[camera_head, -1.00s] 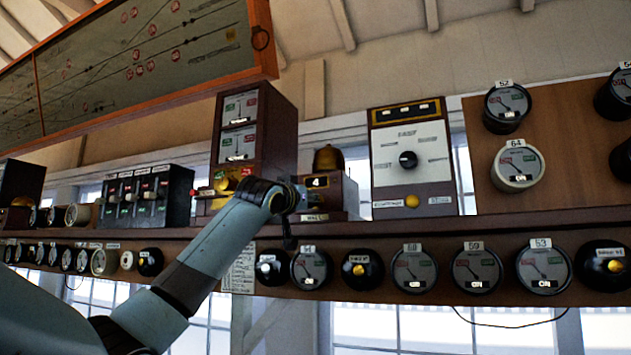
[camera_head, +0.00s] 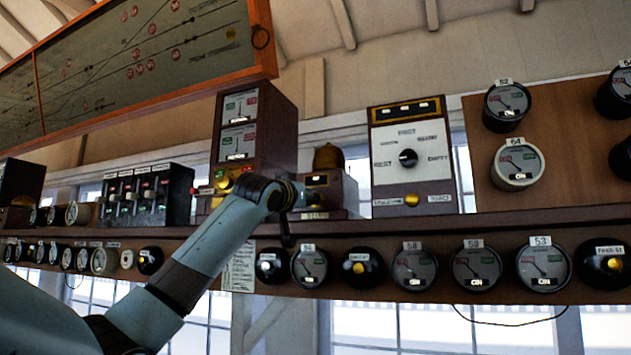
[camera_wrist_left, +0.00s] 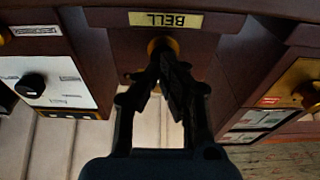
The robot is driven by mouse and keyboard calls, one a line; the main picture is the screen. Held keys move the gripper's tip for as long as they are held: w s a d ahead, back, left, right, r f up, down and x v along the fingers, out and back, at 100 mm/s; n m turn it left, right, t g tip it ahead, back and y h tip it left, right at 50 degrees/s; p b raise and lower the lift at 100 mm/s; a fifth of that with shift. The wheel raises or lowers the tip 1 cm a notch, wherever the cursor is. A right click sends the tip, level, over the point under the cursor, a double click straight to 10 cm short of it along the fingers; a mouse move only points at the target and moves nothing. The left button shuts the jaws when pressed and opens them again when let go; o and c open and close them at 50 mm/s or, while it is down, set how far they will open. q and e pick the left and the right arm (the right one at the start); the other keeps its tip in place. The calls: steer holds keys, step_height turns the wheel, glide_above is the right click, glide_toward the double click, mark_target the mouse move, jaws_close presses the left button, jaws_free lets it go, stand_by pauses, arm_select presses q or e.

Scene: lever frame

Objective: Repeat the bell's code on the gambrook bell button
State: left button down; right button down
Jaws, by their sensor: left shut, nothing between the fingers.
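In the left wrist view a yellow label (camera_wrist_left: 165,20), upside down there, reads BELL. A round brass button (camera_wrist_left: 161,45) shows beside the label. My left gripper (camera_wrist_left: 168,62) is shut and empty, its fingertips right at the button and covering part of it. I cannot tell whether they touch it. In the head view my left wrist is in front of the box's left side and hides its lower left front. My right gripper is in neither view.
A tall two-dial instrument (camera_head: 255,135) stands close left of the bell box. A white-faced rotary-knob instrument (camera_head: 408,158) stands to its right. Several round dials and black plungers line the panel below the shelf. The track diagram (camera_head: 130,65) hangs at upper left.

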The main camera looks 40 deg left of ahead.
arm_select(q)
steer(key=shift+s+d, duration=0.1)
steer(key=shift+s, duration=0.15)
stand_by(0.6)
steer(key=shift+w+r, duration=0.1)
steer(key=shift+w, duration=0.1)
steer(key=shift+s, duration=0.2)
stand_by(0.8)
steer(key=shift+w, duration=0.2)
